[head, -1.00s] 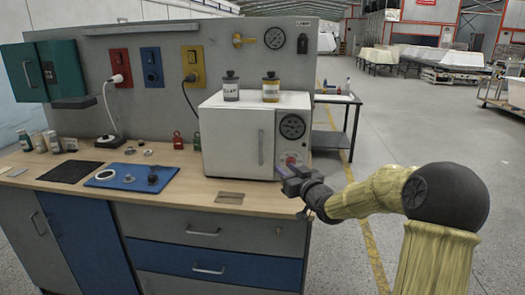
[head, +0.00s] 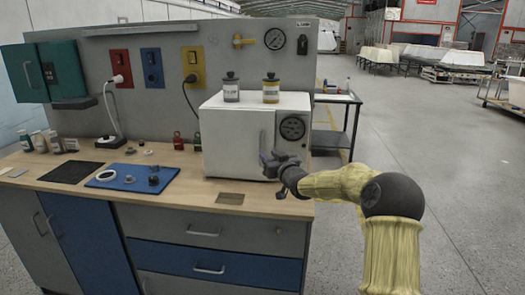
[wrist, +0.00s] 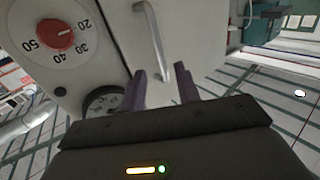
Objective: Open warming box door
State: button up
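The white warming box (head: 228,135) stands on the wooden bench top, its door shut. Its vertical bar handle (head: 263,145) is on the right side of the door; it also shows in the wrist view (wrist: 156,45). A round gauge (head: 292,128) is on the panel right of the door, and a dial with a red knob (wrist: 56,36) shows in the wrist view. My gripper (head: 268,160) is in front of the box's right side, close to the handle. In the wrist view its fingers (wrist: 160,90) are apart, with the handle's end between or just beyond them; contact cannot be told.
Two jars (head: 231,88) (head: 270,88) stand on top of the box. A blue mat (head: 132,178) with small parts and a dark mat (head: 70,172) lie to the left. A small brown plate (head: 230,198) lies in front of the box. The floor at right is open.

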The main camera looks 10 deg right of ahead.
aim_at(261, 149)
jog(key=x, duration=0.5)
jog(key=shift+w+a+p, duration=0.1)
jog(key=shift+w+p, duration=0.2)
jog(key=shift+p, duration=0.05)
jog(key=shift+c, duration=0.3)
grip_shut()
